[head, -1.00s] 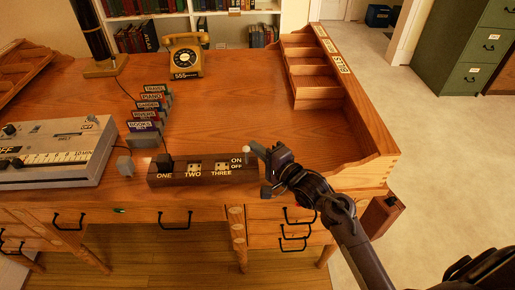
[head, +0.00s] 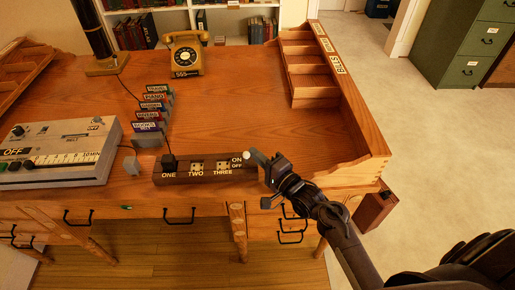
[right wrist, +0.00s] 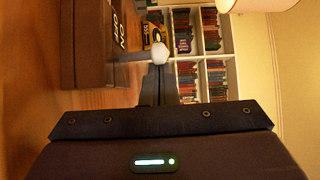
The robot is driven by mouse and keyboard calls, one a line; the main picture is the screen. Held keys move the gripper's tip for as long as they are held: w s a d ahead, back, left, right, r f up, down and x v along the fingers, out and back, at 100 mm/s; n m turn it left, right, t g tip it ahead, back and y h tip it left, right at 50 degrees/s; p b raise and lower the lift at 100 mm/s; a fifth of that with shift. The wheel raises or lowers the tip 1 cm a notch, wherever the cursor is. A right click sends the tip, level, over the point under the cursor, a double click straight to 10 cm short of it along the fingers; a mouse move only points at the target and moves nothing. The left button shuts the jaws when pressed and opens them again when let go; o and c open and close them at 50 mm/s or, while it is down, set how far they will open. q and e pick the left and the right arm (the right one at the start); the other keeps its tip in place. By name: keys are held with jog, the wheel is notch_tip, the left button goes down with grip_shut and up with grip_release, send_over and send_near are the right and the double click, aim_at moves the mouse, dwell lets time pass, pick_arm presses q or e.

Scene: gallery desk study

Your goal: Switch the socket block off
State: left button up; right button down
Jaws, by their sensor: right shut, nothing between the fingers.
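The socket block (head: 207,177) is a dark wooden bar at the desk's front edge, with sockets marked ONE, TWO and THREE. A black plug (head: 170,162) sits in socket ONE. At its right end are the words ON and OFF and a lever with a white knob (head: 248,154), on the ON side. My right gripper (head: 260,157) is shut and empty, its tips right by the knob. In the right wrist view the knob (right wrist: 160,51) is just beyond the shut fingers (right wrist: 158,84); contact is unclear. My left gripper is out of view.
A grey timer box (head: 60,155) marked OFF stands at the left. Labelled card holders (head: 150,115) and a yellow telephone (head: 187,54) stand behind the block. A wooden pigeonhole rack (head: 312,75) lines the right edge. The middle desktop is clear.

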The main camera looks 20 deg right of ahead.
jog(key=shift+s+a, duration=0.1)
jog(key=shift+s+f, duration=0.15)
jog(key=shift+s, duration=0.15)
jog(key=v, duration=0.7)
jog(key=shift+s+d+b, duration=0.1)
jog(key=shift+d+b, duration=0.1)
jog(key=shift+b, duration=0.1)
